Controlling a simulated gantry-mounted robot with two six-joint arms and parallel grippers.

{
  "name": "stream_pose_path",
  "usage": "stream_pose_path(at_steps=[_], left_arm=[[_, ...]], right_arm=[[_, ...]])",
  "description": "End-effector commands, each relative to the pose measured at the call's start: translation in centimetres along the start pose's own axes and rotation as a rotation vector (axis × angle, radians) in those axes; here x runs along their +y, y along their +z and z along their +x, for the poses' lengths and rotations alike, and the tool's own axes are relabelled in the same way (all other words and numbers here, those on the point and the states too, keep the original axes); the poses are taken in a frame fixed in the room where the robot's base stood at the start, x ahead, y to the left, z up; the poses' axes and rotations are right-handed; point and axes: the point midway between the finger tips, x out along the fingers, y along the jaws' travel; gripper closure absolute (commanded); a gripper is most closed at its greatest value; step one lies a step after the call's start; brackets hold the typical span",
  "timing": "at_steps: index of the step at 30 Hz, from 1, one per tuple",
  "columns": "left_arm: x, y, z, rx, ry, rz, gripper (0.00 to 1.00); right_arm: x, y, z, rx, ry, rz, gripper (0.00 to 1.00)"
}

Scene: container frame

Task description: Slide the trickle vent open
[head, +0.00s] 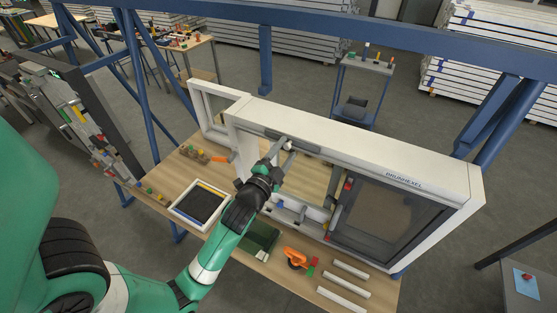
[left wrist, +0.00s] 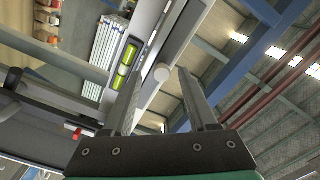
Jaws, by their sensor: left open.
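The trickle vent (head: 312,148) is a dark grey strip along the upper front of the white window frame (head: 400,170), left of its middle. My left gripper (head: 287,147) is raised to this strip, with its fingers pointing at it. In the left wrist view, my left gripper (left wrist: 159,62) is open. I cannot tell whether either finger touches the knob. Two yellow-green patches (left wrist: 123,65) show beside the left finger. My arm hides part of the frame. My right gripper does not show.
The frame stands on a wooden workbench (head: 150,205). A smaller white frame (head: 213,110) stands at the left. Blue gantry beams (head: 350,38) cross behind.

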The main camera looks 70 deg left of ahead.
Motion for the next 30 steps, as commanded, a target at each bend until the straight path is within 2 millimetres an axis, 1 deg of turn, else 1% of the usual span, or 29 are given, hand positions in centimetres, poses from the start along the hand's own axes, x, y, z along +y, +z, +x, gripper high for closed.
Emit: stream_pose_path(at_steps=[5,9,12,15,19,30], left_arm=[[0.3,0.1,-3.6,0.002,0.003,0.0,0.42],[0.4,0.1,-7.1,0.004,0.003,0.001,0.42],[0.3,0.0,-9.0,0.004,0.004,0.0,0.42],[0.2,0.0,-10.2,0.003,0.003,0.0,0.42],[0.1,-0.1,-10.8,0.003,0.002,-0.001,0.42],[0.0,-0.1,-10.8,0.002,0.001,-0.001,0.42]], right_arm=[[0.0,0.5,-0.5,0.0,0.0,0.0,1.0],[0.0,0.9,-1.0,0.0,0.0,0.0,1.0],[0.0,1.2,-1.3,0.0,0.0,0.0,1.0],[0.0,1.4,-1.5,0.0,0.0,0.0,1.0],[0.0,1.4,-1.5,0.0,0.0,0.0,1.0],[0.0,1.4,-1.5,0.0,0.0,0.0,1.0]])
